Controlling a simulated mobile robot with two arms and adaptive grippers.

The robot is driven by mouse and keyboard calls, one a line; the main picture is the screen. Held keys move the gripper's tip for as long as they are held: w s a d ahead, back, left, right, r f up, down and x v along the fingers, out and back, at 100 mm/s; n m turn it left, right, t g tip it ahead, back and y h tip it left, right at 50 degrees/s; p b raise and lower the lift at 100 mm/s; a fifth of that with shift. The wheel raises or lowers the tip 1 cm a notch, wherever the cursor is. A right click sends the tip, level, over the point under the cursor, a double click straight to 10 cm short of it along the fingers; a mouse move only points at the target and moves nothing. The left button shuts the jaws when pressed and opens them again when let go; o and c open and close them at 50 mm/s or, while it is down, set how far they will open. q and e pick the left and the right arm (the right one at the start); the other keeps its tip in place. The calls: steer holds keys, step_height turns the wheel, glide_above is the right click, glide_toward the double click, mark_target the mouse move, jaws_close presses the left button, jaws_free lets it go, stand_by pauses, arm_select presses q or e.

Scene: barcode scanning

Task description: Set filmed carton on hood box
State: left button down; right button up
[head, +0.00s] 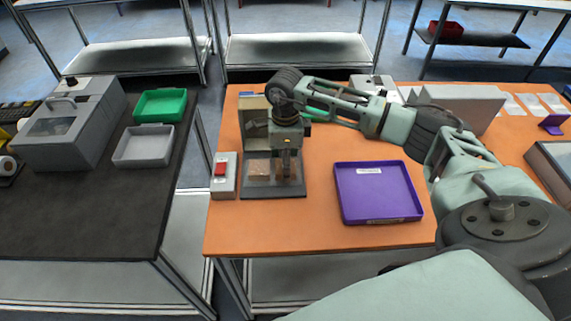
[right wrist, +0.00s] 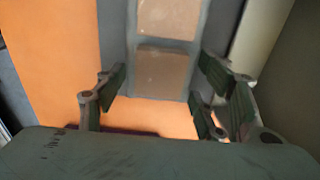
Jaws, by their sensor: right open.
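A tan, shiny-looking carton (head: 261,170) lies on the dark base of a small upright station (head: 256,118) at the left of the orange table. My right gripper (head: 288,168) points down over that base, beside the carton in the head view. In the right wrist view its fingers (right wrist: 165,85) are apart, with tan panels (right wrist: 162,70) in a grey surround showing between them; I cannot tell if they touch anything. A grey box with a hood-like window (head: 72,125) stands on the dark table at left. My left gripper is out of view.
A purple tray (head: 347,210) lies right of the station. A red-button box (head: 223,175) stands close on its left. Green (head: 160,105) and grey (head: 143,147) trays sit beside the hooded box. A gap separates the two tables. My right arm spans the orange table.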

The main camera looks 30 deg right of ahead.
step_height(320, 180, up, 11)
steer(key=b, duration=0.3)
stand_by(0.5)
